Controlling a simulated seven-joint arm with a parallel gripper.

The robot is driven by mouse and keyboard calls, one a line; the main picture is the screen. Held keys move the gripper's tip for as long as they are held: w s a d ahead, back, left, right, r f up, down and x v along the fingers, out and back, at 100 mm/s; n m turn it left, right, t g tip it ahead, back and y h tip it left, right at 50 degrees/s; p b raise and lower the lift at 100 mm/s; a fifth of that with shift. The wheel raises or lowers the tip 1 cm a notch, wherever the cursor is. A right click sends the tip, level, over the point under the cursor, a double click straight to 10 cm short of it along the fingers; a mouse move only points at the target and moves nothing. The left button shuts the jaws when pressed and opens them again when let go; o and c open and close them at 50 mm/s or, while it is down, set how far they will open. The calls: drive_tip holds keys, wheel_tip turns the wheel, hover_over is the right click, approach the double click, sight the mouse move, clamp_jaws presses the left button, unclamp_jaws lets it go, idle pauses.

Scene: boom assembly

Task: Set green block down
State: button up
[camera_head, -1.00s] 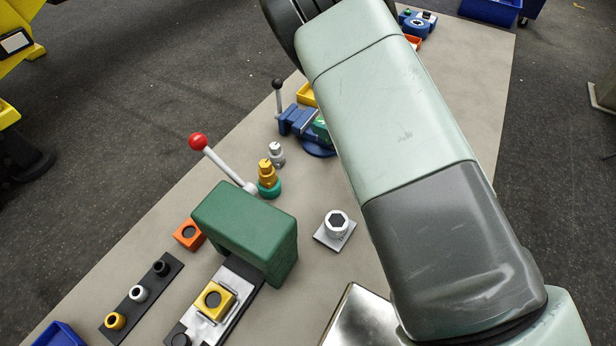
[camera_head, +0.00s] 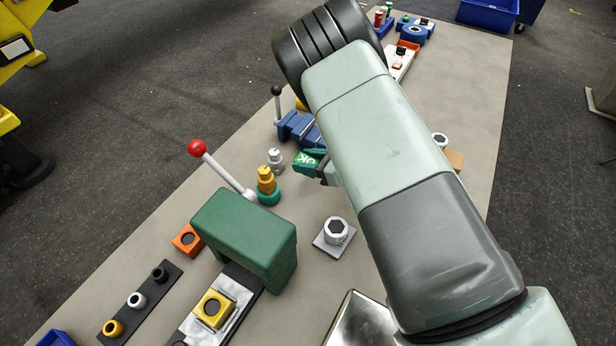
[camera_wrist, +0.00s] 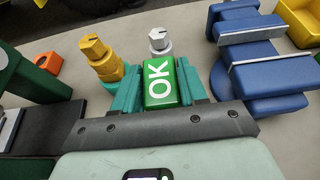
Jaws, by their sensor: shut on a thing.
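The green block (camera_wrist: 160,88) with white "OK" lettering is between the two teal fingers of my gripper (camera_wrist: 158,85) in the wrist view. My gripper is shut on it. In the head view the green block (camera_head: 307,163) shows at the left of my arm, just in front of the blue vise (camera_head: 303,128). My gripper (camera_head: 317,166) is partly hidden behind my arm there. The block is apart from the vise jaws. I cannot tell its exact height over the table.
A silver hex-topped piece (camera_head: 275,158) and a gold one (camera_head: 266,180) on a teal base stand left of the block. A green press (camera_head: 240,238) with a red-knobbed lever is nearer. A hex nut on a plate (camera_head: 335,232) stands nearer right. Bare table lies between them.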

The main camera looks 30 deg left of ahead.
sight(308, 185)
drive_tip(key=shift+f, duration=2.8)
drive_tip(key=shift+f, duration=0.15)
drive_tip(key=o, duration=1.1)
drive_tip(key=shift+c, duration=0.2)
drive_tip(key=v, duration=1.2)
drive_tip(key=shift+d, duration=0.1)
